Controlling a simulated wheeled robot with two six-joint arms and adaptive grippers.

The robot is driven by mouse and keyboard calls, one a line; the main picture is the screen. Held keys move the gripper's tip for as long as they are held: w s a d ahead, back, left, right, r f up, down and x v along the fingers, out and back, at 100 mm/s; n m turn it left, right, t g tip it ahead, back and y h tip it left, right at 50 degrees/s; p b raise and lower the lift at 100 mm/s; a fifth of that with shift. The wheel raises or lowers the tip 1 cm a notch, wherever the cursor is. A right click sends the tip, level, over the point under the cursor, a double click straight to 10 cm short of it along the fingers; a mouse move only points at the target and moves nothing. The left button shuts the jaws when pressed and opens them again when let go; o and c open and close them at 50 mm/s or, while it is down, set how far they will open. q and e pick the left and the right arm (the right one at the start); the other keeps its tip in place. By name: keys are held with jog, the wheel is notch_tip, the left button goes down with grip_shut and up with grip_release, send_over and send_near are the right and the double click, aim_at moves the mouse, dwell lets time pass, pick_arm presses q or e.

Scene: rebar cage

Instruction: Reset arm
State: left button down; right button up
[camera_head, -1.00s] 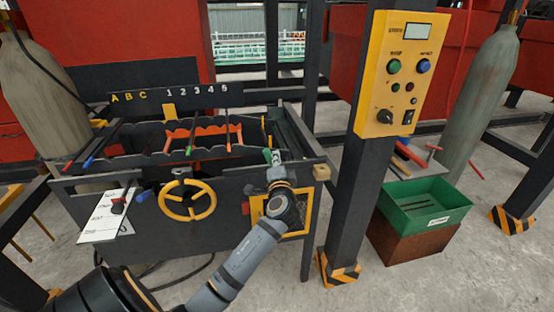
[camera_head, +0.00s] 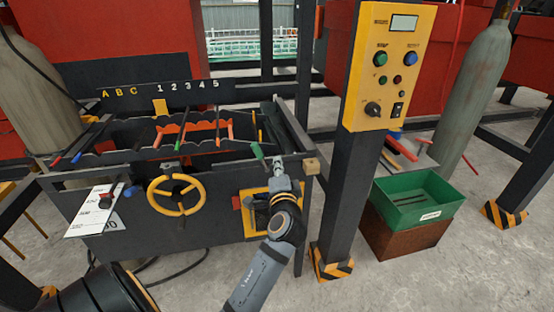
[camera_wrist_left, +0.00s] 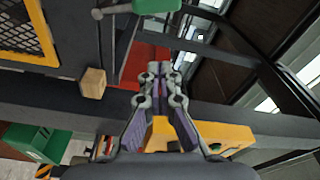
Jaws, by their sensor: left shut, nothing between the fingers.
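My left gripper (camera_head: 278,165) is at the right front of the dark machine bench (camera_head: 130,215). Its fingers are closed with nothing between them, and the closed tips (camera_wrist_left: 160,68) show in the left wrist view. A green-handled lever (camera_head: 257,151) stands just left of the fingertips in the head view. Its green handle (camera_wrist_left: 157,5) also shows at the top of the left wrist view, apart from the fingers. My right gripper is in neither view.
A yellow control panel (camera_head: 385,65) is on a dark post right of my arm. A yellow handwheel (camera_head: 177,195) and a wooden block (camera_head: 311,166) are on the bench. A green bin (camera_head: 415,205) stands at right. Rods lie across the bench top.

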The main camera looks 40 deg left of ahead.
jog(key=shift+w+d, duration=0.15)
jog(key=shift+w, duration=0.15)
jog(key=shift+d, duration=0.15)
